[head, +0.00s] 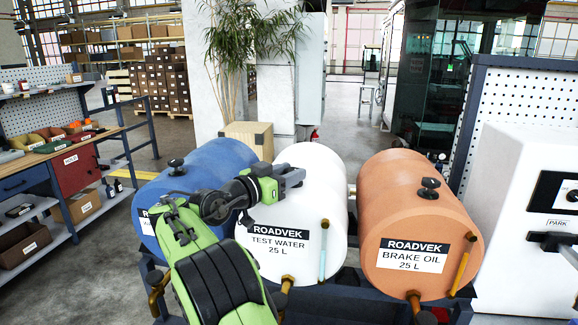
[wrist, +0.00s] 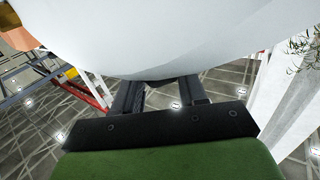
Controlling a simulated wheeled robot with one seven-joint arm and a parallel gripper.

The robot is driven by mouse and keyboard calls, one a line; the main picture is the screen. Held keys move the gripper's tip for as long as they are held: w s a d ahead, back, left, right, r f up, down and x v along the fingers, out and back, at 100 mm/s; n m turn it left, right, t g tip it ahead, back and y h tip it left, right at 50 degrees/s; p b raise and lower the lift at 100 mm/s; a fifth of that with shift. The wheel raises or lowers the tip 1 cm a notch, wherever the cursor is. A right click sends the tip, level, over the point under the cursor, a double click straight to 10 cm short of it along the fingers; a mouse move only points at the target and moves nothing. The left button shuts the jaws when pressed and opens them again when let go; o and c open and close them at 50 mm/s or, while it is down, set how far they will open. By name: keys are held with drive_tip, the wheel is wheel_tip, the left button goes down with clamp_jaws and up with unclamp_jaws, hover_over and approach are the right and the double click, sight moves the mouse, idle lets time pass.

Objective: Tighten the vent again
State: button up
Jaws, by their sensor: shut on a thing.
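Three drums lie side by side: a blue one, a white one (head: 322,200) labelled ROADVEK TEST WATER 25 L, and an orange-brown one labelled ROADVEK BRAKE OIL 25 L. My gripper (head: 298,178) is at the top of the white drum. Its fingers are shut on the white drum's vent, which they hide. In the wrist view the white drum (wrist: 170,35) fills the top and the fingers (wrist: 160,95) reach to its edge. Black vents show on the blue drum (head: 176,166) and the orange-brown drum (head: 429,188).
The blue drum (head: 205,165) and the orange-brown drum (head: 400,205) stand close on either side. A white cabinet (head: 510,220) is at the right, a workbench (head: 75,145) at the left. A cardboard box (head: 247,138) and a plant (head: 240,45) are behind.

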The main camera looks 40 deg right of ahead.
drive_tip(key=shift+f+m+g, duration=0.1)
drive_tip(key=shift+m+g, duration=0.2)
drive_tip(key=shift+g, duration=0.1)
drive_tip(key=o, duration=1.1)
drive_tip(key=shift+w+d, duration=0.1)
drive_tip(key=shift+c, duration=0.2)
drive_tip(key=a, duration=1.6)
drive_tip(key=shift+s, duration=0.2)
drive_tip(key=shift+d, duration=0.1)
